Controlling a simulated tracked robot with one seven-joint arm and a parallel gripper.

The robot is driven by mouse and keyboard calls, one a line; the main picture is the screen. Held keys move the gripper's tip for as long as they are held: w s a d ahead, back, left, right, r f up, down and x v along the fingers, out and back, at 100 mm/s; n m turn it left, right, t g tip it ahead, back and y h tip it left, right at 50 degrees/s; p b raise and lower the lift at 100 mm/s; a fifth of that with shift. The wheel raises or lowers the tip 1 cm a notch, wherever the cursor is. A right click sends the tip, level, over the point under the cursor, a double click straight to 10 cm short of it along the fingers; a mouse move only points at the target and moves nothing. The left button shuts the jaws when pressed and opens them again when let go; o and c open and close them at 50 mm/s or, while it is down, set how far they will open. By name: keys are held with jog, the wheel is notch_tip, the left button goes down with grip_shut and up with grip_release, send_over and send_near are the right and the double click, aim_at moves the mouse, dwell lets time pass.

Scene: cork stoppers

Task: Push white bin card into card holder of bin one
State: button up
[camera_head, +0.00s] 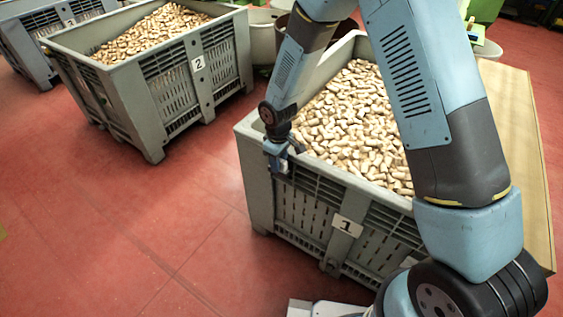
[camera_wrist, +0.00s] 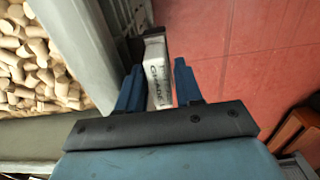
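Bin one (camera_head: 347,226) is a grey slatted crate full of corks, with a "1" label on its front wall. My gripper (camera_head: 277,158) is at its front wall, just below the rim near the left corner. The card's far end meets a dark piece on the bin wall, apparently the card holder (camera_wrist: 154,36). I cannot tell how far the card is inside it. The card is not discernible in the head view.
Bin two (camera_head: 198,64), also full of corks, stands at the back left, and another grey bin (camera_head: 22,47) is beyond it. A wooden board (camera_head: 520,130) is right of bin one. The red floor (camera_head: 130,220) in front is clear.

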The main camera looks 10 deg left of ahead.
jog(key=o, duration=0.3)
jog(key=shift+o, duration=0.2)
jog(key=shift+w+r, duration=0.1)
jog(key=shift+r, duration=0.05)
notch_tip(320, 180, up, 13)
jog(key=shift+r, duration=0.2)
dwell(0.3)
dwell(0.4)
